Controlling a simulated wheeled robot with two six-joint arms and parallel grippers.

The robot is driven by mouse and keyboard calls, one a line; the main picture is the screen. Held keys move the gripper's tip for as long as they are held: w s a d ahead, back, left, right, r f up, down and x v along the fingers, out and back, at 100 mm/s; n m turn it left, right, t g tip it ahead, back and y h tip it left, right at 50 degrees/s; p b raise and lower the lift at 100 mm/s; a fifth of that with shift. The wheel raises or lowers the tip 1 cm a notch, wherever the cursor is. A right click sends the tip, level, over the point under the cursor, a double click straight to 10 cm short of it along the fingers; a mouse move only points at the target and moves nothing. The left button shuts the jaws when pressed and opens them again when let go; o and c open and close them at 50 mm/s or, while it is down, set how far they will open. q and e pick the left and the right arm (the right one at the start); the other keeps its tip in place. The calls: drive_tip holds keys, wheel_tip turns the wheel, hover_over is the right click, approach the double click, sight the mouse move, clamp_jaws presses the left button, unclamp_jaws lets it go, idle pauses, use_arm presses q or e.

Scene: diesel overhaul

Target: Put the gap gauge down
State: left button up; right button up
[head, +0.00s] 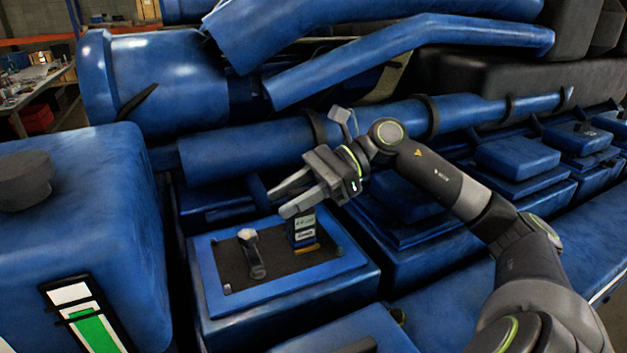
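My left gripper is not in view.
A grey part with a pale head (248,238) stands left of the block on the same dark surface. The blue raised rim (215,280) surrounds it. A large blue housing (95,200) rises at left, and blue pipes (250,145) run behind.

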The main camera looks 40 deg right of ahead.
drive_tip(key=shift+d+b, duration=0.3)
drive_tip(key=shift+d, duration=0.05)
drive_tip(key=b+v, duration=0.6)
drive_tip(key=v, duration=0.5)
drive_tip(key=shift+s+r, duration=0.15)
drive_tip(key=shift+r, duration=0.05)
